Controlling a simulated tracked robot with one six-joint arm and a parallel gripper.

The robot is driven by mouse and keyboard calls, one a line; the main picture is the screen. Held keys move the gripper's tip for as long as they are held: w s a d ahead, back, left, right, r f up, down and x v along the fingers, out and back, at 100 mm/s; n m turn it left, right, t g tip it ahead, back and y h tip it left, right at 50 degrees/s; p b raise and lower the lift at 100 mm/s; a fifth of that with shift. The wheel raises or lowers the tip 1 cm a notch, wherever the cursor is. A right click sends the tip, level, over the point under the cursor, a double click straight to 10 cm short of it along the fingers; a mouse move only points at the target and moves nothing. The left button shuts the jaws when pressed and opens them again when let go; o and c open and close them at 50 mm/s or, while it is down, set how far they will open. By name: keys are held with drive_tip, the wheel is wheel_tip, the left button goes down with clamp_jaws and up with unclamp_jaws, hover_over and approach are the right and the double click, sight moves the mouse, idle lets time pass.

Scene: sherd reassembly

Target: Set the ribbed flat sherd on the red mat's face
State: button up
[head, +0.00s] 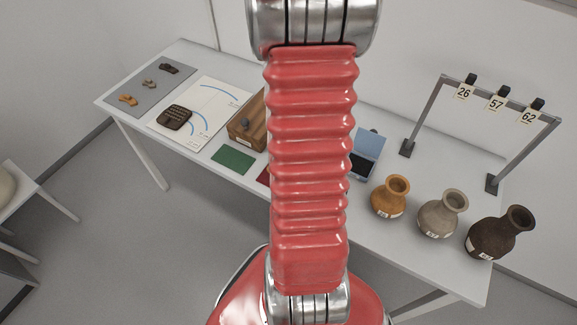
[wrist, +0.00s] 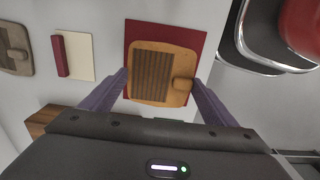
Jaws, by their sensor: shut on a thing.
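The ribbed flat sherd (wrist: 182,99) is tan-orange with a dark ribbed patch and a raised knob at its right. In the wrist view my gripper (wrist: 160,86) is shut on it, a finger at each side. The red mat (wrist: 198,35) lies behind the sherd, showing along its top and right. I cannot tell whether the sherd touches the mat or hangs above it. In the head view only a sliver of the red mat (head: 263,177) shows beside my arm. My arm hides the gripper and sherd there.
A green mat (head: 233,160), wooden box (head: 240,134) and blue case (head: 370,143) are nearby. A dark sherd (head: 174,117) lies on a white sheet; small sherds lie on a grey mat (head: 152,97). Three jars (head: 388,199) and a numbered rack (head: 425,111) stand at the right.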

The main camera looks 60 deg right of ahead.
drive_tip(key=shift+f, duration=1.85)
drive_tip(key=o, duration=1.2)
wheel_tip(320, 180, up, 12)
drive_tip(key=shift+r, duration=0.1)
drive_tip(key=shift+a, duration=0.1)
